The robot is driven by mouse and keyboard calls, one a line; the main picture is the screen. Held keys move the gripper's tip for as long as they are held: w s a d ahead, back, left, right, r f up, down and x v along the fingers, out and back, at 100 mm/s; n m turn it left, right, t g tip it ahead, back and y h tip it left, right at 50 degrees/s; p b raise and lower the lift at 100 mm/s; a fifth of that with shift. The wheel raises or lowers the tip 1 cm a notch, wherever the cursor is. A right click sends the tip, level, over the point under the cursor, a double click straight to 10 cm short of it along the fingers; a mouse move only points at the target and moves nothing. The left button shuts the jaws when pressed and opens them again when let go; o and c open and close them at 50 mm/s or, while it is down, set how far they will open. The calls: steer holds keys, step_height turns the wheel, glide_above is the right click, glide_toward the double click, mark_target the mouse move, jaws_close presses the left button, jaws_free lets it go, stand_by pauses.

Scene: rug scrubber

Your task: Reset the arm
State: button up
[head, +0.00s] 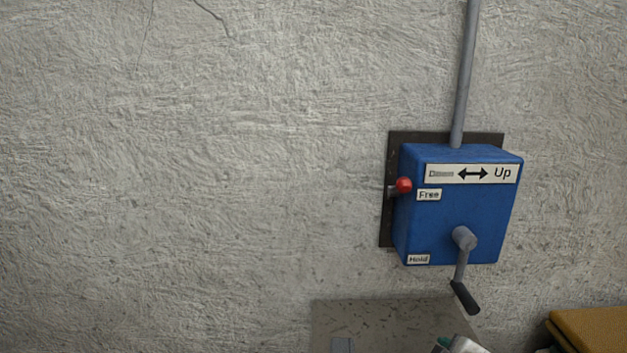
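The frame shows only a small white and teal piece, probably part of my arm, at the bottom edge, below the crank handle of a blue wall box. My gripper's fingers do not show, so whether it is open or holds anything is hidden.
The blue box (440,225) is fixed to a dark plate on the rough wall. Its red-knobbed lever (403,185) is beside the "Free" label, above "Hold". Its crank (463,270) hangs down. A pipe (464,75) rises above. A yellow-brown object (590,330) is at lower right.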

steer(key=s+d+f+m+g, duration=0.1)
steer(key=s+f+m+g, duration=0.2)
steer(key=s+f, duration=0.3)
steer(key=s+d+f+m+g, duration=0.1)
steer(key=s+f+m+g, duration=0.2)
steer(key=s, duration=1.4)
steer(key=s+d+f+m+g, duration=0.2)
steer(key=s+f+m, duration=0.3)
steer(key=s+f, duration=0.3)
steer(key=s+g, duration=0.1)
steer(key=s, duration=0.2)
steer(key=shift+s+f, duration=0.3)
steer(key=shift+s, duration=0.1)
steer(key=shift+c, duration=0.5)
